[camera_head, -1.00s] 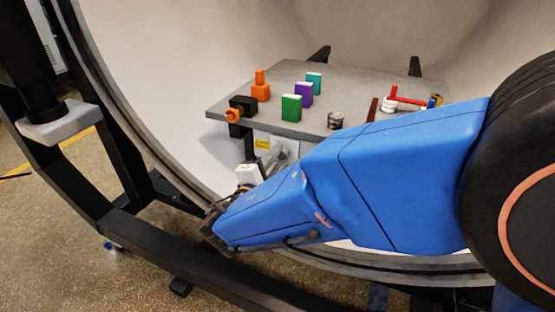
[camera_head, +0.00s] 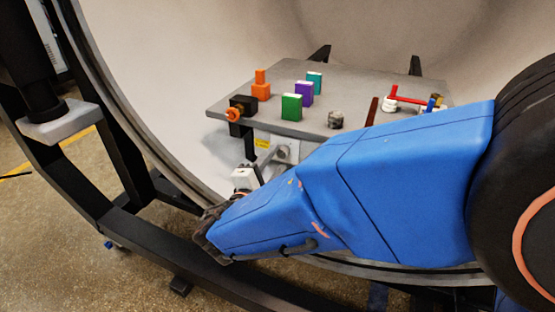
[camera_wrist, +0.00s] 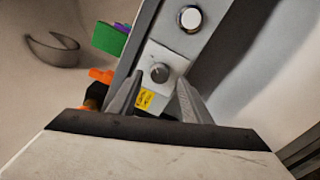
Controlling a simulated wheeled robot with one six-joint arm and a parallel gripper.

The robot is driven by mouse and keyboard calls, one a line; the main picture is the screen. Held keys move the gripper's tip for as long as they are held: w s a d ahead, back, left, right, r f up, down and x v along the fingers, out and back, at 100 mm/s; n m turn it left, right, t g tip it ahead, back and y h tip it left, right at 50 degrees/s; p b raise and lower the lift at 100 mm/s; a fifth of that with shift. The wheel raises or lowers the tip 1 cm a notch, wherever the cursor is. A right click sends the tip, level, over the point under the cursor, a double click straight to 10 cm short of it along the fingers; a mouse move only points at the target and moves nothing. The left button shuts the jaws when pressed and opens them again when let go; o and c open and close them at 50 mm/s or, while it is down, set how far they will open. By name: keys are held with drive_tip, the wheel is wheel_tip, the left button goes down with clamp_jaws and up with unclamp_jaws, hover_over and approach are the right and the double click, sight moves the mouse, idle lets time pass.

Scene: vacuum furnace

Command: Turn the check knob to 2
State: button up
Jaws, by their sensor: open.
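A grey round knob (camera_wrist: 160,72) sits on a pale plate beside a yellow label (camera_wrist: 145,98) in the wrist view. The knob (camera_head: 283,152) also shows on the panel under the table's front edge in the head view. The number it points to is too small to read. My gripper (camera_wrist: 160,78) is open, its two fingers apart on either side of the knob in the picture, with nothing held. I cannot tell how far the fingertips are from the plate. In the head view my arm hides part of the panel.
A second round silver knob or button (camera_wrist: 190,18) is farther along the panel. The grey table (camera_head: 350,88) above holds a green block (camera_head: 292,107), a purple block (camera_head: 304,93) and an orange piece (camera_head: 261,90).

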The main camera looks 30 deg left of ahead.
drive_tip(key=s+d, duration=0.1)
drive_tip(key=s, duration=1.4)
drive_tip(key=shift+s+d, duration=0.2)
drive_tip(key=shift+d, duration=0.15)
